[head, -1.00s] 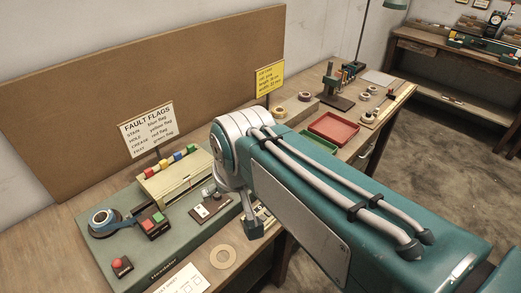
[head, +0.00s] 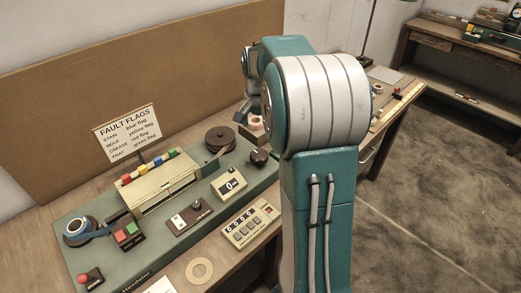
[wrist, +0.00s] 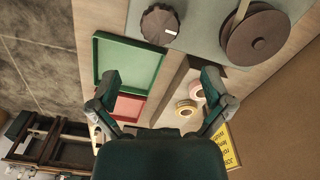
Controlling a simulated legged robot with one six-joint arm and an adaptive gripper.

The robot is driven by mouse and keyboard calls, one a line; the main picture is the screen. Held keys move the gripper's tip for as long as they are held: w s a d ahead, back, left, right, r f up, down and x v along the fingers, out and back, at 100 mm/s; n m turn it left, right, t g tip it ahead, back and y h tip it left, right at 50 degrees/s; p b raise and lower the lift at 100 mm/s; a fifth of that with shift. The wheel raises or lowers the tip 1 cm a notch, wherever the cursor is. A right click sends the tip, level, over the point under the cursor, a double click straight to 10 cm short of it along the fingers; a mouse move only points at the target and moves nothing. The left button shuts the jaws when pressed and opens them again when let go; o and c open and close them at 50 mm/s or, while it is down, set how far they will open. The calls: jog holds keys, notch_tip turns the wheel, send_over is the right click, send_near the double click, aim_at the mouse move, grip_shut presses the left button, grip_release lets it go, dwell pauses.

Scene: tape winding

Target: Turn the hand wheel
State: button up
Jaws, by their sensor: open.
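The hand wheel looks to be the dark scalloped knob (head: 259,157) with a pale mark, on the right part of the green machine bed (head: 75,262). In the wrist view the knob (wrist: 158,24) is at the top, left of a dark reel (wrist: 258,38). In the head view my arm hides the fingers.
The dark reel (head: 219,139) stands close to the knob. A small counter (head: 230,185) and a button box with digits (head: 250,224) are in front. A green tray (wrist: 128,62), a red tray (wrist: 128,106) and tape rolls (wrist: 186,107) lie near the fingers. A fault flags sign (head: 127,134) stands behind.

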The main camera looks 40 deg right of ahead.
aim_at(259, 155)
jog(key=f, duration=0.4)
jog(key=shift+w+a+f, duration=0.1)
jog(key=shift+a+f, duration=0.05)
jog(key=shift+a, duration=0.15)
jog(key=f, duration=0.4)
jog(key=d+f, duration=0.1)
jog(key=f, duration=0.1)
jog(key=shift+d+f, duration=0.1)
jog(key=shift+f, duration=0.15)
jog(key=shift+a+f, duration=0.2)
jog(key=shift+a, duration=0.2)
jog(key=shift+d, duration=0.15)
jog(key=c, duration=0.9)
